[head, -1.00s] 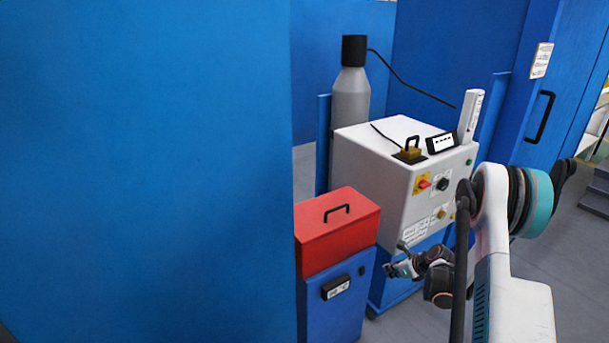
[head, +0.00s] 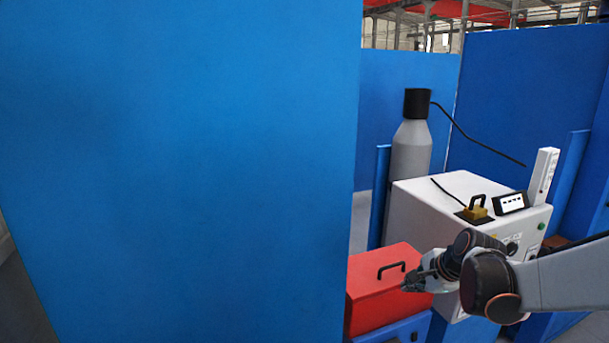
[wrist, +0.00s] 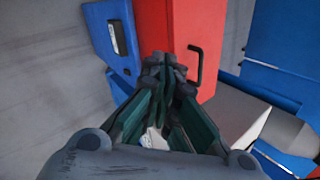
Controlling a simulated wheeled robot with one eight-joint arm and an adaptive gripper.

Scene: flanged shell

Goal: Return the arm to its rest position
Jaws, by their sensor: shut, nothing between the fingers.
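My gripper (head: 416,283) is at the end of my arm, which reaches in from the right edge of the head view. It is in front of the red box in that view; I cannot tell whether they touch. In the wrist view my gripper (wrist: 164,65) has its fingertips together, with nothing seen between them. The red box (head: 372,299) has a black handle and sits on a blue cabinet (head: 398,333). In the wrist view the red box (wrist: 183,22) and its handle lie beyond the fingertips.
A white machine (head: 432,210) with a brass-coloured block (head: 475,212) and a small display (head: 511,203) stands behind my arm. A grey cylinder (head: 410,148) with a black cap is behind it. A tall blue panel (head: 180,160) fills the left. Grey floor (wrist: 50,70) shows in the wrist view.

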